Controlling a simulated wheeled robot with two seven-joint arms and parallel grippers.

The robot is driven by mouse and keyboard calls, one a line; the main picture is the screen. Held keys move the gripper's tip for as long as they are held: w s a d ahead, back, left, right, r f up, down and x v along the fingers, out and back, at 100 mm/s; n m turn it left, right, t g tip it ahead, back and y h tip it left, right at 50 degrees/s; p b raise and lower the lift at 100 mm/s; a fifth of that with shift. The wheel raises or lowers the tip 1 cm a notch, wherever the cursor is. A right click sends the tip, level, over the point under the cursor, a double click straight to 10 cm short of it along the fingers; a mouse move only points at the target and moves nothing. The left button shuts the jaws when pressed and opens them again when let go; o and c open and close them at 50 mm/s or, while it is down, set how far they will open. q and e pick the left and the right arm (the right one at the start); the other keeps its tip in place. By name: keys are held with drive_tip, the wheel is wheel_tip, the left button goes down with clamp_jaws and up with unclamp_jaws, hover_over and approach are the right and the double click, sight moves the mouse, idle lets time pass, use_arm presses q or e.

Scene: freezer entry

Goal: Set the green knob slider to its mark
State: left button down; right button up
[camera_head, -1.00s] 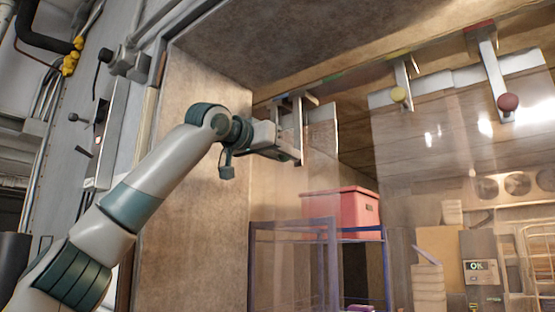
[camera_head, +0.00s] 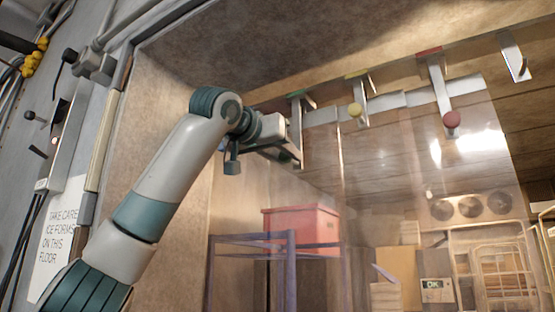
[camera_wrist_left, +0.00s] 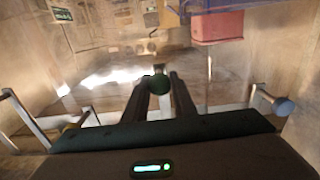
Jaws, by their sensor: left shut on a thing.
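The green knob (camera_wrist_left: 159,84) shows in the left wrist view between the two dark fingers of my left gripper (camera_wrist_left: 160,90), which is shut on it. In the head view my left gripper (camera_head: 292,157) is at the lower end of a metal hanger (camera_head: 304,132) and hides the knob. The hanger hangs from the overhead rail, its top at a green patch (camera_head: 300,94), which seems to be the mark. I cannot tell from this angle whether they line up exactly. My right gripper is not in view.
To the right hang a yellow knob (camera_head: 355,110) and a red knob (camera_head: 452,119). A grey-blue knob (camera_wrist_left: 283,106) is on the other side in the wrist view. Translucent strips hang across the entry. A red box (camera_head: 300,230) sits on a rack behind.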

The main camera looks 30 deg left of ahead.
use_arm(q)
drive_tip(key=shift+a, duration=0.15)
drive_tip(key=c, duration=1.5)
unclamp_jaws()
drive_tip(key=shift+s, duration=0.1)
drive_tip(key=shift+s+f+b, duration=0.1)
drive_tip(key=shift+s+b, duration=0.3)
drive_tip(key=shift+s, duration=0.05)
use_arm(e)
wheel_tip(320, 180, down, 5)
drive_tip(key=b, duration=0.5)
use_arm(q)
drive_tip(key=shift+s+a+b, duration=0.2)
drive_tip(key=shift+s+a, duration=0.05)
drive_tip(key=shift+s, duration=2.5)
drive_tip(key=shift+s+a+b, duration=0.2)
drive_tip(key=shift+s, duration=2.5)
drive_tip(key=shift+s+a+b, duration=0.2)
drive_tip(key=shift+s+a, duration=0.05)
drive_tip(key=shift+s, duration=2.5)
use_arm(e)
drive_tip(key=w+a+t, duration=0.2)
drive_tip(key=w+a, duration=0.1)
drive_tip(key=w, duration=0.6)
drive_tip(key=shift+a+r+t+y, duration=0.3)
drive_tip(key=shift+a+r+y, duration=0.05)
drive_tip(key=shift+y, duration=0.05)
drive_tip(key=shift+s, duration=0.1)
